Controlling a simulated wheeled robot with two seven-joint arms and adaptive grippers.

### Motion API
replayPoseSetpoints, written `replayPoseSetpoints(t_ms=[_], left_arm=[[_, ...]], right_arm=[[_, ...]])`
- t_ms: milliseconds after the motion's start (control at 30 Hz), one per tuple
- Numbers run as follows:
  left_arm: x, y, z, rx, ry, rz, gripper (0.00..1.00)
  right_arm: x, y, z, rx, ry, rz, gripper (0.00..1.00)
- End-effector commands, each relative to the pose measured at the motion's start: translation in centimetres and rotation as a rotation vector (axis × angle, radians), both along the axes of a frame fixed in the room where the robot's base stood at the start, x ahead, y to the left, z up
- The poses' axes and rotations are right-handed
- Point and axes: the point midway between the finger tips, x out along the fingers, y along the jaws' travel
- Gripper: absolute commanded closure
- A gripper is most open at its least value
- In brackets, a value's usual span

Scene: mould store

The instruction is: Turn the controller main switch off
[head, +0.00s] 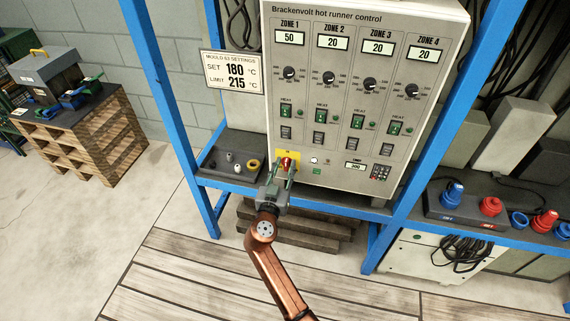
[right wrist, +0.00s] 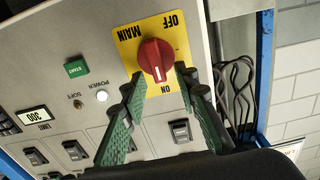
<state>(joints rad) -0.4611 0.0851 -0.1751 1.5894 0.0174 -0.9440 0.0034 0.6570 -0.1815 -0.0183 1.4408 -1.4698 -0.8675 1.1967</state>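The controller (head: 345,110) is a pale cabinet labelled Brackenvolt hot runner control. Its main switch is a red rotary knob (head: 286,163) on a yellow plate at the lower left of the panel. In the right wrist view the knob (right wrist: 155,60) shows a pale mark pointing towards ON; OFF is on the opposite side of the plate (right wrist: 128,48). My right gripper (head: 281,174) is at the switch. In the wrist view its green-padded fingers (right wrist: 160,76) are apart, one either side of the knob; contact cannot be told. My left gripper is not in view.
Near the knob are a green start button (right wrist: 76,68) and a white power lamp (right wrist: 101,96). Blue frame posts (head: 176,110) flank the cabinet. A dark tray (head: 232,157) with small parts is left of it. Red and blue connectors (head: 490,206) stand on the right shelf.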

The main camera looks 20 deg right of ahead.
Motion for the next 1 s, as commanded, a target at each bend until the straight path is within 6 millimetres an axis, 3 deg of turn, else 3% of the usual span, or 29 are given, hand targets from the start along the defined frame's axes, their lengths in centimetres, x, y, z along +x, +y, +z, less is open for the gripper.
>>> replayPoseSetpoints(t_ms=[233, 633, 1000], left_arm=[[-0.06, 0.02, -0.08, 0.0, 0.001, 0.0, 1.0], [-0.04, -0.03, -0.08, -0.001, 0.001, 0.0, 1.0], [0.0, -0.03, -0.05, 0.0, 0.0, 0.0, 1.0]], right_arm=[[0.06, 0.06, -0.08, 0.0, 0.001, 0.002, 0.72], [0.02, -0.05, -0.1, 0.0, 0.001, 0.0, 1.0], [0.03, -0.01, -0.12, -0.008, 0.006, 0.0, 1.0]])
